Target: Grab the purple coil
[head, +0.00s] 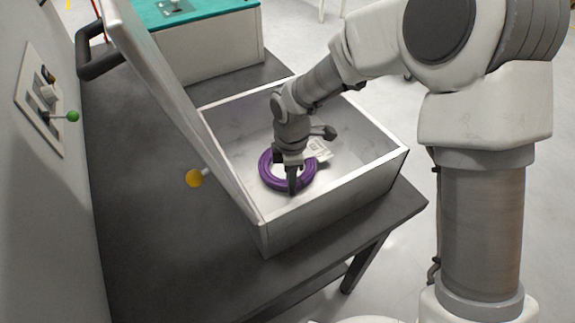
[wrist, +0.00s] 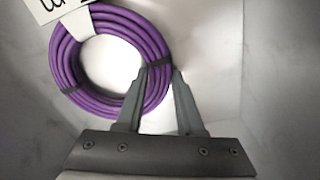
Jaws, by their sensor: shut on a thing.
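The purple coil (head: 270,178) lies inside an open white box (head: 335,196) on the dark table. It also shows in the wrist view (wrist: 70,75), where dark ties bind it and a white label (wrist: 75,12) sits at its upper left. My gripper (head: 291,190) reaches down into the box. In the wrist view my gripper (wrist: 160,72) has one finger inside the ring and one outside it, shut on the coil's right side. I cannot tell whether the coil is lifted off the box floor.
The box's raised lid (head: 170,90) leans up on the left, with a black handle (head: 97,58). A wall panel with a green-knobbed lever (head: 72,116) is at far left, and a yellow knob (head: 194,178) is by the lid. A teal-topped box (head: 200,12) stands behind.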

